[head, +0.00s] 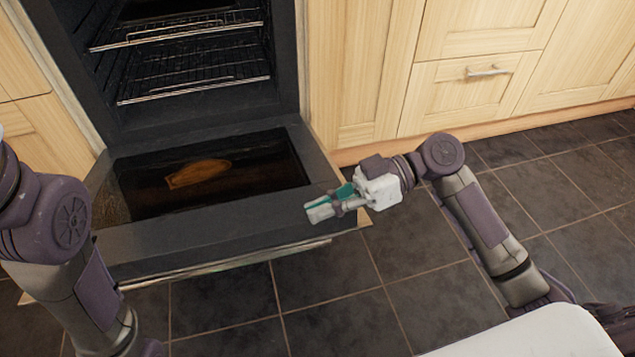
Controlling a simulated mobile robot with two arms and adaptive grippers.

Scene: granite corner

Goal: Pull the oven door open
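The oven door (205,232) is folded down and lies wide open, close to level, in front of the oven (195,118). Its inner side with the dark glass faces up, and an orange-brown patch shows in the glass. The handle on the door's outer side is hidden. My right gripper (322,207) is at the right front corner of the door, its fingers pointing left over the edge. I cannot tell whether it touches the door or how far its fingers are apart. My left arm comes down over the left side of the door, and its gripper is out of view.
Wire racks (190,88) sit inside the open oven cavity. Wooden cabinets with a drawer (455,95) and its metal handle (488,72) stand to the right. The dark tiled floor (400,265) is clear in front of the door and the cabinets.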

